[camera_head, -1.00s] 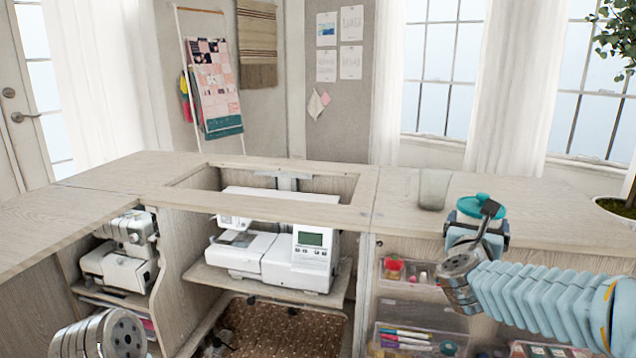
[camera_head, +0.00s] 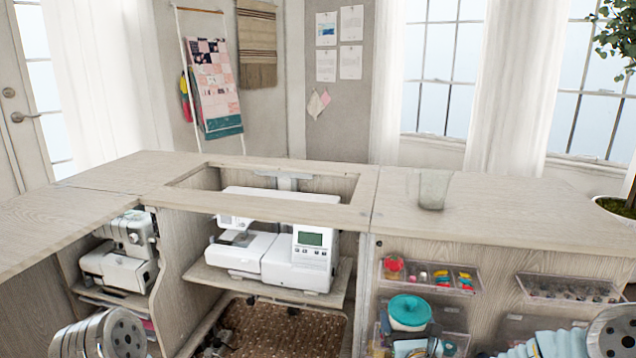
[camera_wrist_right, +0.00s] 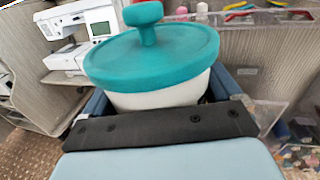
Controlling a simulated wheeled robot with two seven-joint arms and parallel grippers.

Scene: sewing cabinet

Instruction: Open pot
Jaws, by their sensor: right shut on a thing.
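The pot (camera_head: 408,312) has a teal round lid with a knob and a white body. In the right wrist view the lid (camera_wrist_right: 150,52) sits on the pot's white body (camera_wrist_right: 160,97). My right gripper (camera_head: 412,342) is shut on the pot, with its blue fingers on both sides of the white body. In the head view the pot is held in front of the cabinet's right part, below the tabletop's front edge. Part of the pot's lower body is hidden by the gripper. My left gripper is not in view; only a link of that arm shows at the lower left.
A translucent cup (camera_head: 433,188) stands on the tabletop (camera_head: 530,215), which is otherwise clear on the right. Clear bins (camera_head: 440,278) of sewing supplies are on the cabinet front near the pot. A sewing machine (camera_head: 300,250) stands on a shelf to the left.

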